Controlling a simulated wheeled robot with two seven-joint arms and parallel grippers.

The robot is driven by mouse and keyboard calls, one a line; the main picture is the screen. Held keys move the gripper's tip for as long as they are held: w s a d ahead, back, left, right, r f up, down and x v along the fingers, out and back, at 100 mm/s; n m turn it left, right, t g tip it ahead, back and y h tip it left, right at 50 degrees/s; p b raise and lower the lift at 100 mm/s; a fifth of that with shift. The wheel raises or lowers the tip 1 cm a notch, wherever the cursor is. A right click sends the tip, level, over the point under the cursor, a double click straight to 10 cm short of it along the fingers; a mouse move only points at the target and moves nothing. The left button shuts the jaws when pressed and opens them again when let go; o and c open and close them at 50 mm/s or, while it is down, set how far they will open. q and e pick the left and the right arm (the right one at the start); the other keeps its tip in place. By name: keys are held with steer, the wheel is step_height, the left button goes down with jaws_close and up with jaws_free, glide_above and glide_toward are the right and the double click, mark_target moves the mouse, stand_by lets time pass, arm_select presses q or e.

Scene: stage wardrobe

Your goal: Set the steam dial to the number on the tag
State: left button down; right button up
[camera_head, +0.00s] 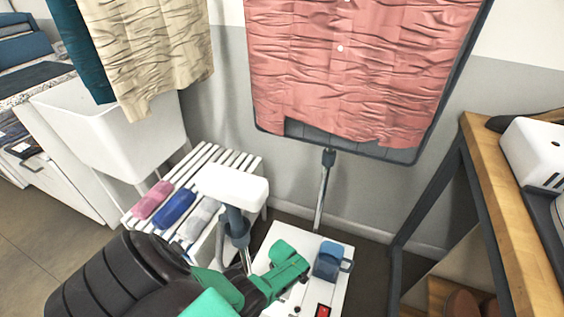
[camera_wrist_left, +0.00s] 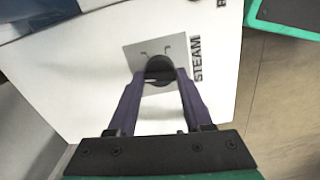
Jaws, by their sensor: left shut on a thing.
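The white steamer base (camera_head: 338,246) stands on the floor in the head view. Its top also shows in the left wrist view (camera_wrist_left: 75,75). A round dark dial (camera_wrist_left: 160,67) sits on a grey square plate (camera_wrist_left: 132,56) beside the word STEAM. My left gripper (camera_wrist_left: 160,77) is shut on the dial, one finger on each side. Small marks show on the plate, but I cannot read a number or the dial's setting. In the head view my green and black arm covers the dial and part of the base. I cannot make out a tag.
A blue tank (camera_head: 329,262) and red switch (camera_head: 323,311) sit on the base. A pink garment (camera_head: 350,70) hangs on a board behind. A white slatted bench (camera_head: 158,186) with rolled cloths (camera_head: 174,208) stands left. A wooden table (camera_head: 515,230) stands right.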

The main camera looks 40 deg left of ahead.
arm_select(q)
steer(key=shift+a+n, duration=0.1)
steer(key=shift+n, duration=0.5)
steer(key=shift+c, duration=1.6)
jaws_free()
step_height(320, 180, up, 15)
steer(key=p, duration=0.9)
steer(key=shift+f+p, duration=0.2)
steer(key=shift+p, duration=0.2)
